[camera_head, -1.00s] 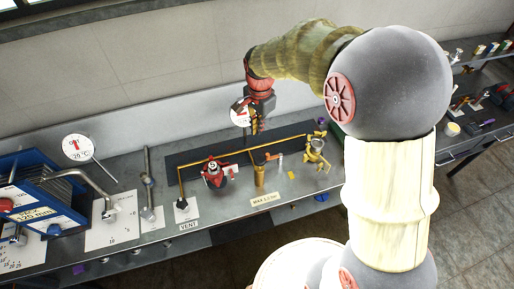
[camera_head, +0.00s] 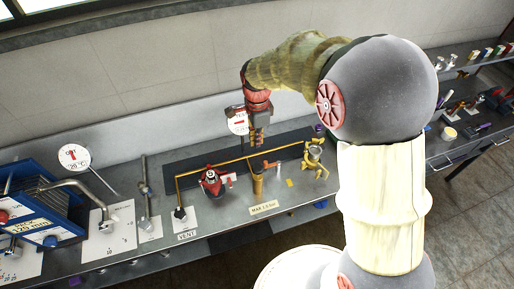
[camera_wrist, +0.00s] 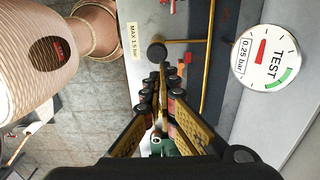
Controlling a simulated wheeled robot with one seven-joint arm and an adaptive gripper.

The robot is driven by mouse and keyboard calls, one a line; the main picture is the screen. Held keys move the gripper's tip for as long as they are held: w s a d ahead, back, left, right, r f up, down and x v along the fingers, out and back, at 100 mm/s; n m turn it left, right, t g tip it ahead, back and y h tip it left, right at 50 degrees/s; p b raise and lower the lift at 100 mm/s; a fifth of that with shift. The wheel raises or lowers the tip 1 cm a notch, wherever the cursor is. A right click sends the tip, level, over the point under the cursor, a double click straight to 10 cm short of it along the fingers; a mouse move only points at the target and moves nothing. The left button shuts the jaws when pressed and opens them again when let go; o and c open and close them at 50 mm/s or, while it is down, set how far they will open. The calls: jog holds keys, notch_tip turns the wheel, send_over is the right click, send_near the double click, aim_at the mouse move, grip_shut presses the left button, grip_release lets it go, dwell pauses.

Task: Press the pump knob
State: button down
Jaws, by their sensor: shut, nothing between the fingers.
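My gripper (camera_head: 257,141) is shut and empty, pointing down above the back of the bench. Its fingertips (camera_wrist: 165,76) meet in the wrist view. A round black knob (camera_wrist: 157,52) shows just beyond the fingertips, beside a brass pipe (camera_wrist: 205,60); I take it to be the pump knob. In the head view an upright brass cylinder (camera_head: 257,186) stands below my gripper, with a small orange-red handle (camera_head: 271,165) beside it. The gripper looks apart from the cylinder. Whether the fingertips touch the knob, I cannot tell.
A red valve (camera_head: 211,181) stands left of the cylinder, a brass fitting (camera_head: 314,155) to its right. A round TEST gauge (camera_wrist: 264,57) is near the wall. A "MAX 1.5 bar" label (camera_wrist: 134,41) lies at the front. A blue plate unit (camera_head: 45,215) fills the bench's left end.

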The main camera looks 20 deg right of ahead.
aim_at(257, 166)
notch_tip(257, 166, down, 13)
jog(key=shift+r+p, duration=0.15)
jog(key=shift+p, duration=0.25)
jog(key=shift+f+b, duration=1.1)
jog(key=shift+f, duration=0.7)
jog(key=shift+s+r, duration=0.1)
